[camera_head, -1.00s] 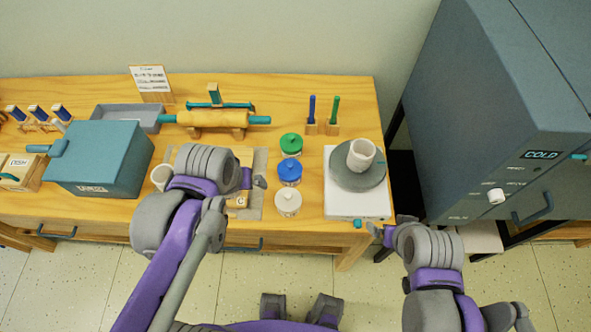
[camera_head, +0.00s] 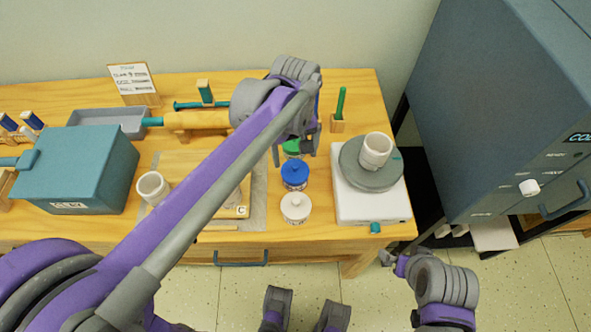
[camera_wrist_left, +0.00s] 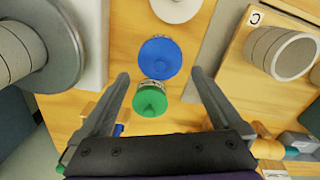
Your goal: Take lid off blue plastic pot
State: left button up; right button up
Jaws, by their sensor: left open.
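The blue plastic pot (camera_head: 295,182) stands on the table with its blue, knobbed lid (camera_head: 295,172) on. It stands between a green-lidded pot (camera_head: 292,147) behind and a white-lidded pot (camera_head: 296,212) in front. My left gripper (camera_head: 295,152) is open and empty over the green-lidded pot, just behind the blue one. In the left wrist view, the open left gripper (camera_wrist_left: 160,76) spans the green lid (camera_wrist_left: 150,101), and the blue lid (camera_wrist_left: 160,57) lies just beyond the fingertips. My right gripper (camera_head: 388,258) is low in front of the table's right end; its jaws are too small to judge.
A white wheel base (camera_head: 345,207) with a grey disc and white cup (camera_head: 375,151) stands right of the pots. A work board (camera_head: 180,160) with a cup (camera_head: 152,188) lies left. A green-handled tool (camera_head: 341,103) stands behind. A large kiln (camera_head: 490,110) is at far right.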

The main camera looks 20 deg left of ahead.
aim_at(295, 164)
pick_arm(q)
notch_tip(295, 164, down, 5)
jog(key=shift+w+a+f+b, duration=0.1)
jog(key=shift+b, duration=0.3)
jog(key=shift+c, duration=0.2)
jog(key=c, duration=1)
